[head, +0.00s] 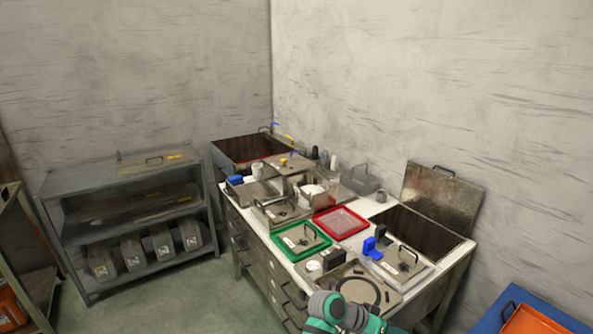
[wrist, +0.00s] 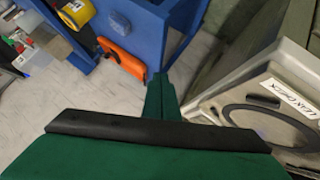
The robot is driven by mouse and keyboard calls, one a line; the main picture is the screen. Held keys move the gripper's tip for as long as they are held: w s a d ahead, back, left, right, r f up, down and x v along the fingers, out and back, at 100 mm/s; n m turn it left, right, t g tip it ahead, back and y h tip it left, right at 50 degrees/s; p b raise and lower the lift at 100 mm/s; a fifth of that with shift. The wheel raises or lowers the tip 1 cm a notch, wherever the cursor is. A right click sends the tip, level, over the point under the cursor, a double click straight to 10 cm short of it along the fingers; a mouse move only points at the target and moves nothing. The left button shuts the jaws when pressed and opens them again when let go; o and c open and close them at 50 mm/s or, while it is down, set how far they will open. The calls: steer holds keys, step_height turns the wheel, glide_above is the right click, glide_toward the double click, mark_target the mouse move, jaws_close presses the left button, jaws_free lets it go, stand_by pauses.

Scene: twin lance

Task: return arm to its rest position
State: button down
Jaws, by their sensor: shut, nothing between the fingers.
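My arm (head: 345,314), green and grey, shows at the bottom edge of the head view, in front of the workbench's near end. The wrist view looks down past my green gripper (wrist: 159,82). Its fingers are together with nothing between them. It is over or beside the bench edge, with floor visible beyond it. A metal tray (wrist: 262,100) with a dark ring and a handwritten label is to its right, apart from the fingertips. In the head view the gripper itself cannot be made out clearly.
The workbench (head: 455,262) carries a green tray (head: 292,256), a red tray (head: 338,235), and an open basin (head: 420,231). A grey shelf (head: 130,165) stands left. A blue stand (head: 545,300) is at lower right.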

steer(key=s+d+f+n+t, duration=0.2)
steer(key=s+f+n+t, duration=0.15)
steer(key=f, duration=0.25)
steer(key=s+a+f+n+t+y, duration=0.3)
steer(key=s+a+f+n+t, duration=0.1)
steer(key=s+a, duration=0.35)
steer(key=s+a+f+n+t+y, duration=0.35)
steer(key=s+a, duration=0.25)
steer(key=s, duration=0.3)
steer(key=s+a+r+t+y, duration=0.1)
steer(key=s+a+r, duration=0.3)
steer(key=s, duration=0.3)
steer(key=s+a+r+m+t+y, duration=0.1)
steer(key=s+a+r+y, duration=0.1)
steer(key=s+a+r, duration=0.2)
steer(key=s+a+r+t+y, duration=0.1)
steer(key=s+a+r, duration=0.3)
steer(key=s+a, duration=0.4)
steer(key=s, duration=0.2)
steer(key=shift+s+r+m, duration=0.15)
steer(key=shift+s+m, duration=0.15)
steer(key=shift+s, duration=0.1)
steer(key=shift+w+a, duration=0.1)
steer(key=shift+w, duration=0.05)
